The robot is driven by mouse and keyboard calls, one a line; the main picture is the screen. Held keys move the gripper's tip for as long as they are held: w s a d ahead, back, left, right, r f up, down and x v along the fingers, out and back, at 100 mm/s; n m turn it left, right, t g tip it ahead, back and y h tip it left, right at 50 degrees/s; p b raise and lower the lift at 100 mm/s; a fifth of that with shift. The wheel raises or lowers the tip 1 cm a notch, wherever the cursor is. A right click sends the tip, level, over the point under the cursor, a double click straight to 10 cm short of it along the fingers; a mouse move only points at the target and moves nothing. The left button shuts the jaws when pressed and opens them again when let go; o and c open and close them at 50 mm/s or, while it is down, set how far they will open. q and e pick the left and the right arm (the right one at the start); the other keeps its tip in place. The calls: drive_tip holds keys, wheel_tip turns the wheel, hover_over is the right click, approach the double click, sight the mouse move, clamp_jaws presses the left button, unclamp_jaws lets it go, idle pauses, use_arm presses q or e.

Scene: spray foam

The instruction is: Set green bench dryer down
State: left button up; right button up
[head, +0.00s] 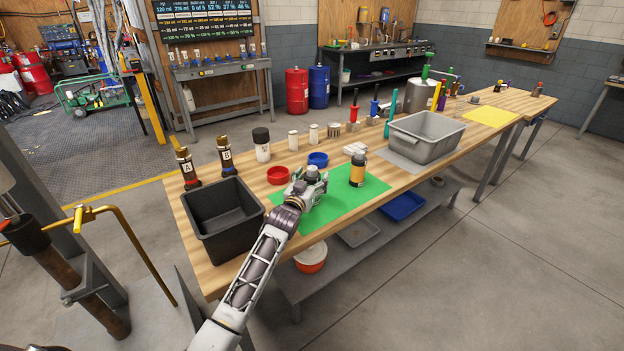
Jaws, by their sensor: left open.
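My left gripper (308,188) is open, low over the left part of the green mat (345,205) on the wooden bench (240,278). I cannot make out a green bench dryer for certain. A teal-green upright tool (390,118) stands behind the grey tub, and a green-topped metal tank (420,95) stands farther back. My right gripper is out of view.
A black bin (222,222) stands left of the gripper, with bottles A (187,167) and B (226,157) behind it. Red (277,175) and blue (318,159) dishes sit behind the mat. A grey tub (428,135) stands to the right. The mat's front right is clear.

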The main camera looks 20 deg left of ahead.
sight(309, 182)
use_arm(q)
drive_tip(key=shift+r, duration=0.15)
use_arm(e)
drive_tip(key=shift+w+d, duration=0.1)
use_arm(q)
drive_tip(key=shift+s, duration=0.1)
drive_tip(key=shift+s, duration=0.4)
drive_tip(key=shift+s+a, duration=0.1)
drive_tip(key=shift+s, duration=0.95)
drive_tip(key=shift+s+a+p, duration=0.1)
drive_tip(key=shift+s+p, duration=0.2)
drive_tip(key=shift+s, duration=0.8)
drive_tip(key=shift+s+a, duration=0.1)
drive_tip(key=shift+s, duration=1.35)
drive_tip(key=s, duration=0.3)
drive_tip(key=shift+s+a, duration=0.15)
drive_tip(key=shift+s, duration=0.25)
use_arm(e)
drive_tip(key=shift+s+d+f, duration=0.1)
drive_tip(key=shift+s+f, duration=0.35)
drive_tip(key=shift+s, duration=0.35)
